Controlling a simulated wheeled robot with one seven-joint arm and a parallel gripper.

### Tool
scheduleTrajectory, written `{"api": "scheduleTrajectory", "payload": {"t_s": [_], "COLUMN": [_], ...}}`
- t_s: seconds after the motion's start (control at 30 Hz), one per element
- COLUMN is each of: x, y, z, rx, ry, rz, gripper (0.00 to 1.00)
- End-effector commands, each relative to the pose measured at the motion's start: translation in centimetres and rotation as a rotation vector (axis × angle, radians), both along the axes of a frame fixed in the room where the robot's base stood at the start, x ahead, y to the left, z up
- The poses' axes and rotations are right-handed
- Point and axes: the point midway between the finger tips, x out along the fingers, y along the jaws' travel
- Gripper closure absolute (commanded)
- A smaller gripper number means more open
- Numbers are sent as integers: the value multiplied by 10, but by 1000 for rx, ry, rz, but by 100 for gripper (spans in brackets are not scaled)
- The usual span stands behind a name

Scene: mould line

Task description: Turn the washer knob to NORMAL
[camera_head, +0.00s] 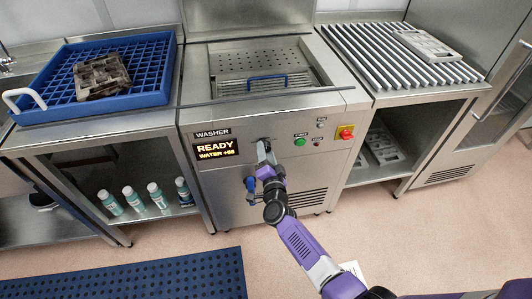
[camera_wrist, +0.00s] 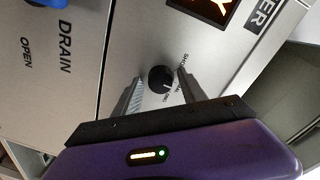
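The washer (camera_head: 215,186) stands in the middle of the head view. Its display (camera_head: 215,150) reads READY and a WATER value. The washer knob (camera_wrist: 160,80) is a round black dial in the wrist view, with small lettering to its right, partly covered by a finger. A faint light mark shows on its lower part; I cannot tell clearly which word it points at. My gripper (camera_head: 263,152) is at the front panel, right of the display, and mostly hides the knob there. In the wrist view my gripper (camera_wrist: 159,77) is open, one finger on each side of the knob, with visible gaps.
A green button (camera_head: 299,142) and a red-and-yellow switch (camera_head: 345,132) are right of my gripper. A blue-handled drain valve (camera_head: 250,190) is below it, close to my arm. A blue rack (camera_head: 150,98) sits on the left counter; a slatted table (camera_head: 372,62) stands right.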

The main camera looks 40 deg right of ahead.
Motion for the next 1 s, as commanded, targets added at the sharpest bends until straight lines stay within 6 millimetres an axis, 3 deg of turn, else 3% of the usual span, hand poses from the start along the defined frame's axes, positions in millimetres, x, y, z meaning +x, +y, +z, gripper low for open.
{"api": "scheduleTrajectory", "payload": {"t_s": [0.4, 0.8, 1.0], "x": [-3, -51, -63], "y": [3, 37, 45], "z": [1, 3, 3], "rx": [-1, 0, 0], "ry": [0, 1, 0], "rz": [1, 1, 0], "gripper": [43, 43, 43]}}
